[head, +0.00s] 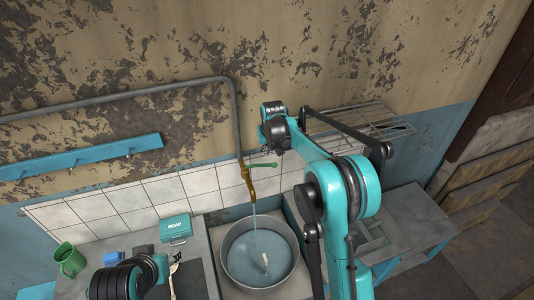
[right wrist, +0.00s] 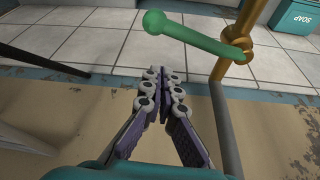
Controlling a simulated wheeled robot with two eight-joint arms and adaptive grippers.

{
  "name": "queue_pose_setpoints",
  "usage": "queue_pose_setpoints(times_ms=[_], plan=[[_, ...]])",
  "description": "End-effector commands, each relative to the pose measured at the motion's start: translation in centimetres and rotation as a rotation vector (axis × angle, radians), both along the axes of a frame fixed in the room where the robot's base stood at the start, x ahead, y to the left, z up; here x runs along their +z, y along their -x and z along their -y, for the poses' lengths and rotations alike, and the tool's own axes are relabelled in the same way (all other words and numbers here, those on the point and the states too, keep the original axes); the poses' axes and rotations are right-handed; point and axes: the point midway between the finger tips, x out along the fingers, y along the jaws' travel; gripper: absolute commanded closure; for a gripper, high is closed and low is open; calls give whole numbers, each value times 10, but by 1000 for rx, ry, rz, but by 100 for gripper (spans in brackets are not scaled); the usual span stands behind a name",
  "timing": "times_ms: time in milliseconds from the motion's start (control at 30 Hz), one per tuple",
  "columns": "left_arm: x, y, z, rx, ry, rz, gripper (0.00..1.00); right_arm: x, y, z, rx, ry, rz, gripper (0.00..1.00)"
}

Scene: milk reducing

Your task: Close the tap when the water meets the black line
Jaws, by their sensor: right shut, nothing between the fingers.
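The brass tap (head: 249,181) with its green handle (head: 264,165) is on the tiled wall. Water runs from it in a thin stream into a round grey pot (head: 226,262). Water (head: 245,262) covers the pot's bottom; I cannot make out a black line. In the right wrist view the green handle (right wrist: 195,37) crosses above my right gripper (right wrist: 158,78), which is shut and empty, its tips apart from the handle. In the head view my right arm hides the fingers.
A grey pipe (head: 236,120) runs down the wall to the tap. A wire rack (head: 365,120) is on the wall behind my right arm.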

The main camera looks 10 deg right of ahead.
Motion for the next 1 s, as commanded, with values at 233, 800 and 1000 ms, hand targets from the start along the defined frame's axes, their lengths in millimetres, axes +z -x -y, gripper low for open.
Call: queue_pose_setpoints(times_ms=[233, 800, 1000], plan=[[-1, 0, 0, 0, 0, 0, 60, 36, 12, -1, 0, 0, 0, 100], [-2, 0, 0, 0, 0, 0, 60, 95, 33, -5, 0, 0, 0, 100], [-2, 0, 0, 0, 0, 0, 60, 95, 33, -5, 0, 0, 0, 100]])
